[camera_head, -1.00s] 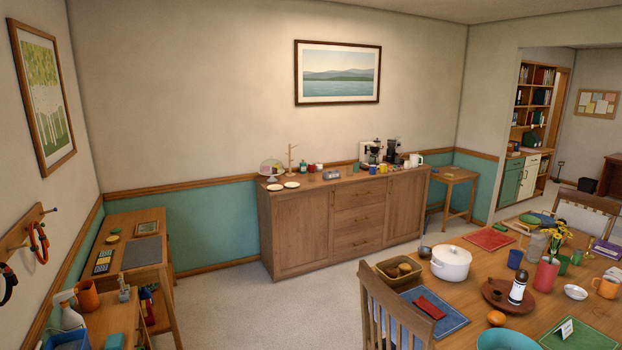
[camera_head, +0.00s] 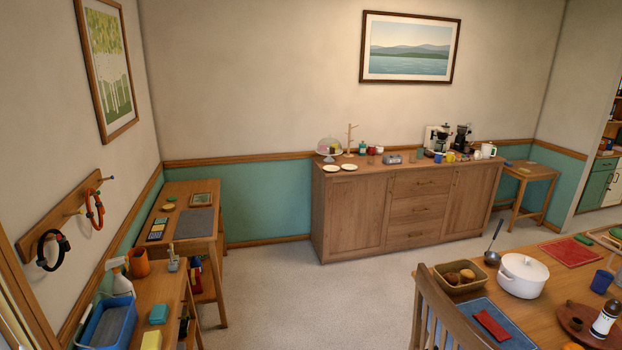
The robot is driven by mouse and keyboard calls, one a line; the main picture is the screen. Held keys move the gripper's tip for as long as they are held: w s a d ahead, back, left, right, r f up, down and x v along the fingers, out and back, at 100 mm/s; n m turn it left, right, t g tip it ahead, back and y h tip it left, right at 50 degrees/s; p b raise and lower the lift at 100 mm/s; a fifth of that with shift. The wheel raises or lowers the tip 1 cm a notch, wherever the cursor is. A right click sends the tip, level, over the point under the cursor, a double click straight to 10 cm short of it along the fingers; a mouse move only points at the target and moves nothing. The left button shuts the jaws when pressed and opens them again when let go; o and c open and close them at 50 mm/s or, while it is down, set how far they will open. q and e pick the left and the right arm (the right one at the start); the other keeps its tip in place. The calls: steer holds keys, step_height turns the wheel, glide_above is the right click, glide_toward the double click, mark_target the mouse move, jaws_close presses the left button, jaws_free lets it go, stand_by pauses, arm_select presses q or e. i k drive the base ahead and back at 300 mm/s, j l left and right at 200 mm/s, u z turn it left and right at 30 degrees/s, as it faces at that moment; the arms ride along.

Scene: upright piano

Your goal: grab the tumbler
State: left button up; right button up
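I cannot tell for sure which thing is the tumbler. A dark blue cup (camera_head: 601,281) stands upright on the dining table (camera_head: 553,309) at the lower right. A slim grey-green cup-like thing (camera_head: 420,154) stands on the wooden sideboard (camera_head: 357,213) by the far wall, too small to make out well. An orange cup-shaped container (camera_head: 139,263) stands on the low wooden shelf unit (camera_head: 163,288) at the lower left. Neither of my grippers shows in the head view.
A white pot (camera_head: 523,275), a bread basket (camera_head: 459,286) and a ladle (camera_head: 492,256) are on the dining table. A chair (camera_head: 432,308) stands at its left side. Carpeted floor (camera_head: 290,300) is clear between the shelf unit, sideboard and chair. A small desk (camera_head: 188,232) stands left.

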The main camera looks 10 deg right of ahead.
mark_target(371, 157)
steer(key=i+l, duration=0.1)
steer(key=i, duration=0.4)
steer(key=i+l, duration=0.1)
steer(key=i, duration=0.4)
steer(key=i+l+u, duration=0.1)
steer(key=i, duration=0.4)
steer(key=i+l, duration=0.15)
steer(key=i, duration=0.35)
